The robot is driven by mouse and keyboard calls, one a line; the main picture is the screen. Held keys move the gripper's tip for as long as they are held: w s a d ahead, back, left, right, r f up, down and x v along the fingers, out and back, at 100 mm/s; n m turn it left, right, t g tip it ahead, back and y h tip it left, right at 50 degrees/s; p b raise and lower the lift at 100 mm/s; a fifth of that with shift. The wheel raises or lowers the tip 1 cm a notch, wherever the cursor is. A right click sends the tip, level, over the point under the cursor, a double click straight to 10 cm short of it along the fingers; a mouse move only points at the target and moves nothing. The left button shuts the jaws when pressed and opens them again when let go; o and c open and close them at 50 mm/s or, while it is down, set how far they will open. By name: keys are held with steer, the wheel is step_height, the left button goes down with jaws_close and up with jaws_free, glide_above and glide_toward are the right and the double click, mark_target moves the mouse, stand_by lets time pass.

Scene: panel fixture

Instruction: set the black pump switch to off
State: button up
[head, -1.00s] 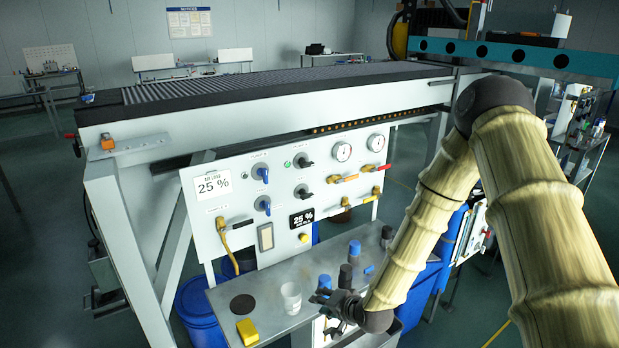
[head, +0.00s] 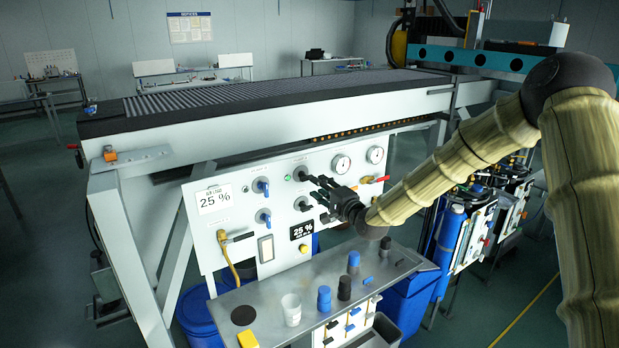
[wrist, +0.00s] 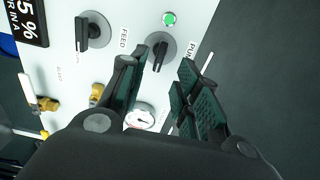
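The black pump switch (wrist: 160,50) sits on a round grey plate beside a partly covered label reading "PU…" in the wrist view. A lit green lamp (wrist: 168,18) is next to it. In the head view the pump switch (head: 301,173) is at the upper middle of the white panel, partly behind my fingers. My gripper (wrist: 163,72) is open and empty, its two fingers spread near the switch, one to either side in the wrist view. It also shows in front of the panel in the head view (head: 318,190). I cannot tell whether it touches the switch.
A second black switch (wrist: 88,31), by the label "FEED", is close by. Blue switches (head: 262,187), gauges (head: 341,164) and a red-handled valve (head: 376,179) share the panel (head: 215,228). Below, a grey shelf (head: 262,299) holds a white cup (head: 291,309) and dark and blue cylinders.

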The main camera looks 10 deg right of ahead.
mark_target(305, 177)
steer(key=p+x, duration=0.2)
steer(key=x, duration=0.4)
steer(key=shift+w, duration=0.2)
steer(key=shift+a, duration=0.1)
jaws_close()
